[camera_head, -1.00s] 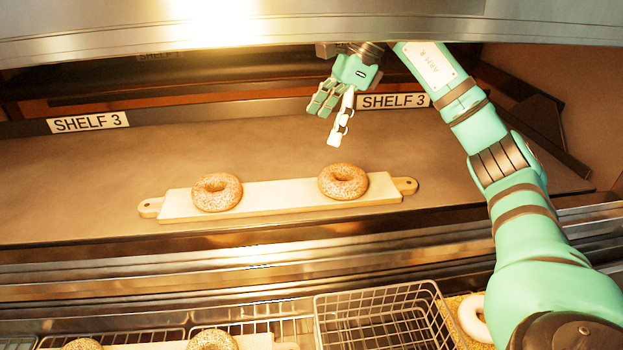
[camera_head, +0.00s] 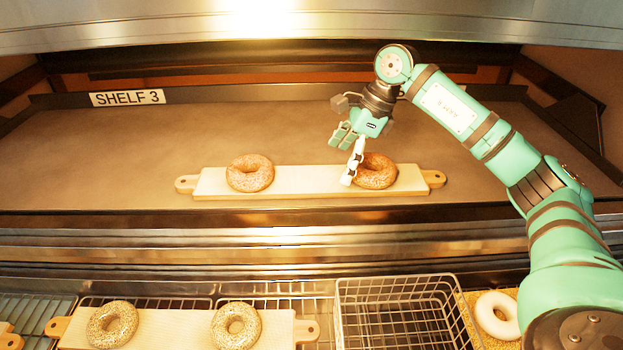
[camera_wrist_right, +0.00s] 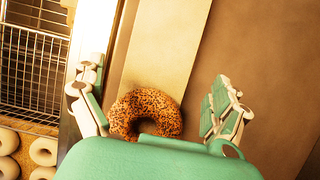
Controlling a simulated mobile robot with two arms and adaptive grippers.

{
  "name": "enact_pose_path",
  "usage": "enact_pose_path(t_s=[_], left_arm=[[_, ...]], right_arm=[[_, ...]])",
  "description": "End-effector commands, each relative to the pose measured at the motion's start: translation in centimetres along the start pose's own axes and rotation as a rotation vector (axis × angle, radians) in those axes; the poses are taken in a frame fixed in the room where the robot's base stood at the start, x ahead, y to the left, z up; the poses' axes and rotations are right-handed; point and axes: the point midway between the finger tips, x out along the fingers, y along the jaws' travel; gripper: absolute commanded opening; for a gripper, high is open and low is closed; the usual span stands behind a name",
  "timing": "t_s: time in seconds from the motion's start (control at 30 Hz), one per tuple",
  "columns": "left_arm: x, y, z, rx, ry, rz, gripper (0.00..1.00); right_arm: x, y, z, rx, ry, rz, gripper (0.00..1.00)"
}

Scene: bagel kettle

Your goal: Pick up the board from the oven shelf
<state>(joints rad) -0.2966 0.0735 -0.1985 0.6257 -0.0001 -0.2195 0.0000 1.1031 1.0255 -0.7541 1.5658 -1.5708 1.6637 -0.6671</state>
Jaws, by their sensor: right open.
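The board (camera_head: 310,181) lies on the oven shelf (camera_head: 90,160), long and pale with a rounded handle at each end. Two seeded bagels sit on it, a left bagel (camera_head: 250,173) and a right bagel (camera_head: 377,172). My right gripper (camera_head: 346,158) is open above the board, just left of and partly in front of the right bagel. In the right wrist view the board (camera_wrist_right: 165,40) and a seeded bagel (camera_wrist_right: 146,111) show between the spread fingers (camera_wrist_right: 155,105). I cannot tell whether a finger touches the bagel. My left gripper is not in view.
Below the shelf's front edge, a second board (camera_head: 175,332) carries two seeded bagels. An empty wire basket (camera_head: 400,310) stands right of it, with a pale ring (camera_head: 498,315) farther right. The metal hood (camera_head: 420,32) spans the top. The shelf's left part is clear.

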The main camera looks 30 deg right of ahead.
Motion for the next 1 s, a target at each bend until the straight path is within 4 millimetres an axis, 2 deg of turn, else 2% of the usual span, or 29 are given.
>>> enact_pose_path(t_s=[0.1,0.27,0.57,1.0], left_arm=[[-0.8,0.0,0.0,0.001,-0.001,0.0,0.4],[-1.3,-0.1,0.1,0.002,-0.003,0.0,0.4],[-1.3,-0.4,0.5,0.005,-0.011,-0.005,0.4],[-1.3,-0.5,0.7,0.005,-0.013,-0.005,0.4]], right_arm=[[2.0,0.2,0.0,0.0,0.001,0.006,1.0],[4.0,0.1,0.0,0.001,0.0,0.003,1.0],[4.6,0.0,0.0,0.0,0.0,0.001,1.0],[4.5,0.1,0.0,0.0,0.0,0.001,0.42]])
